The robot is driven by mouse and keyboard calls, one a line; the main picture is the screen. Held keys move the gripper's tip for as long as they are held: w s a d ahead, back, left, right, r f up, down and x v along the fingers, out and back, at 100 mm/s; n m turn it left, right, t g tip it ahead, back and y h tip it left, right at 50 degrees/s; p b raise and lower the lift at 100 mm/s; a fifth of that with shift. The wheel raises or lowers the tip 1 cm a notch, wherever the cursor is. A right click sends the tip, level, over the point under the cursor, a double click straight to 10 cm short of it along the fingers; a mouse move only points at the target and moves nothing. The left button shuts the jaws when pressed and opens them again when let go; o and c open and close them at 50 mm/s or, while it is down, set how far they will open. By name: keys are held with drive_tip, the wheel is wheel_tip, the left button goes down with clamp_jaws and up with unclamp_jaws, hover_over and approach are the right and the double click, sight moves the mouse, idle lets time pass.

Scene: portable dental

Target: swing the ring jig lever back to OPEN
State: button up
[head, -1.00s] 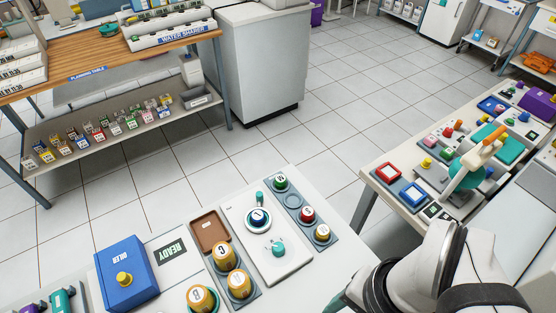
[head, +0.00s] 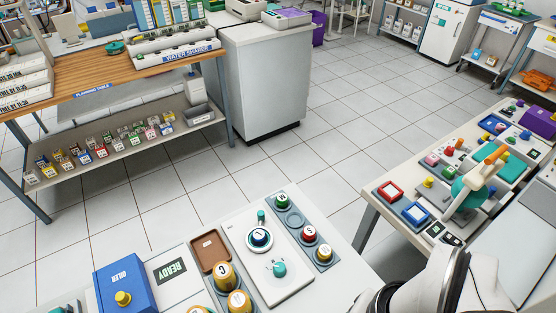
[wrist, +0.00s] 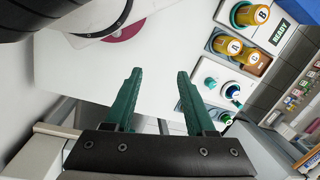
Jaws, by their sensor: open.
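The ring jig is a white plate (head: 293,288) on the near white table, lower middle of the head view. It carries a ring (head: 259,238) with a blue-marked piece in it, a small teal post (head: 261,216) behind the ring, and a teal knob (head: 279,268) nearer me, apparently the lever. In the wrist view a teal knob (wrist: 211,83) and the dark blue ring (wrist: 233,91) show right of my fingers. My gripper (wrist: 157,74) has two green fingers, apart and empty, away from the jig. The gripper is outside the head view; only my arm shows there.
Gold cups (head: 224,275) stand left of the jig; a rack with green, red and gold cups (head: 309,233) stands right. A brown tray (head: 209,250), READY panel (head: 172,269) and blue box (head: 121,281) lie further left. A cluttered table (head: 372,196) stands right, beyond a floor gap.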

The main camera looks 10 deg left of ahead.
drive_tip(key=w+a+r+n, duration=0.2)
drive_tip(key=w+r, duration=0.1)
drive_tip(key=w, duration=0.5)
drive_tip(key=n+h, duration=0.2)
drive_tip(key=n, duration=0.7)
hover_over(261, 212)
wheel_tip(261, 212, down, 6)
wheel_tip(261, 212, down, 16)
drive_tip(key=shift+s+r, duration=0.1)
drive_tip(key=shift+r, duration=0.05)
clamp_jaws()
